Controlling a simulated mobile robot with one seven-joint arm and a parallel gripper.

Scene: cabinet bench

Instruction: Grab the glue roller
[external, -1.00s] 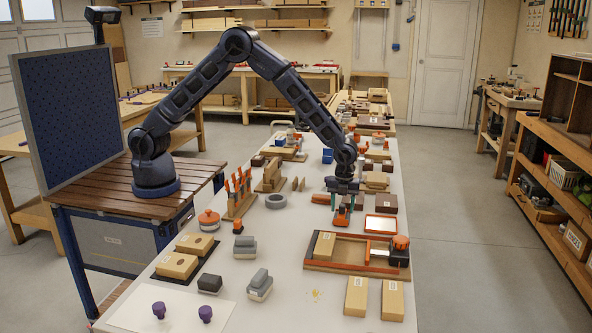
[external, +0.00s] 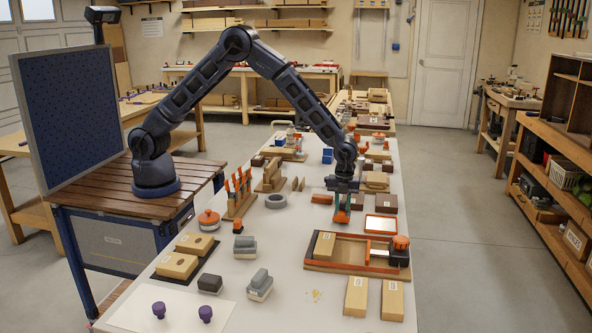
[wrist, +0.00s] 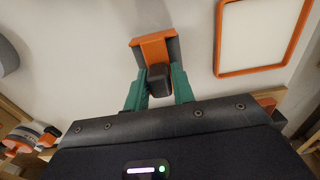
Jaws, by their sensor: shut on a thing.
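The glue roller (wrist: 155,47) has an orange head and a dark handle. In the wrist view its handle sits between the green fingers of my gripper (wrist: 158,88), which are shut on it. In the external view my gripper (external: 342,203) points down at the bench, and the roller's orange head (external: 341,216) shows below the fingers. I cannot tell whether the roller still touches the bench top. The fingers partly hide its handle.
An orange-framed white tray (external: 381,225) lies just right of my gripper. A wooden fixture (external: 330,266) with an orange-topped dark block stands in front. A grey ring (external: 276,201) and a tool rack (external: 239,206) are to the left. Bare bench lies between.

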